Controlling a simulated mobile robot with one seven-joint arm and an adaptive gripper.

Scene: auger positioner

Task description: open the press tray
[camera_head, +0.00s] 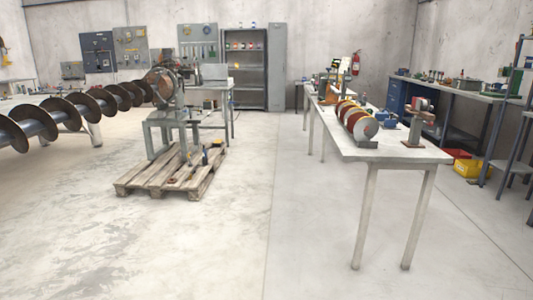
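My gripper is not in this view. I cannot make out a press tray for certain at this distance. A long pale table (398,153) stands right of centre with several tools and parts on it. Behind the discs, small machines (329,84) crowd the far end and are too small to tell apart.
A long auger (65,112) spans the left, near a positioner (163,86) on a grey stand. A wooden pallet (147,181) lies below. A dark workbench (454,87) and yellow bin (468,168) are at the right. The concrete floor (265,235) in front is clear.

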